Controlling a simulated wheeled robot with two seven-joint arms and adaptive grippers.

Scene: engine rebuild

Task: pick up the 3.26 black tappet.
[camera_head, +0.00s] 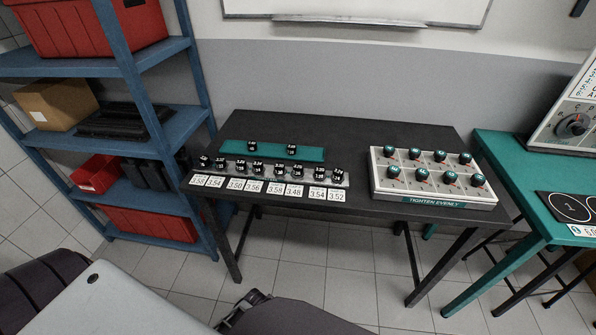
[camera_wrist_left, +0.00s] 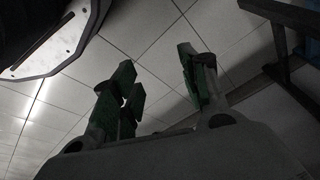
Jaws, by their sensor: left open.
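Several small black tappets with white markings stand in a row (camera_head: 241,168) along a grey strip on the dark table. Two more black tappets, a left one (camera_head: 252,147) and a right one (camera_head: 291,150), stand at a teal tray (camera_head: 310,154) behind the row. The markings are too small to read, so I cannot tell which tappet is 3.26. My left gripper (camera_wrist_left: 158,78) is open and empty in the left wrist view, with bare tiled floor behind it and no tappet near its fingers. My right gripper is not in view.
White number cards (camera_head: 255,186) lie before the row. A white box with several knobs, marked "TIGHTEN EVENLY" (camera_head: 436,199), stands on the table's (camera_head: 350,128) right. A blue shelf (camera_head: 140,60) with red bins stands left, a teal bench (camera_head: 510,160) right. The table's middle back is clear.

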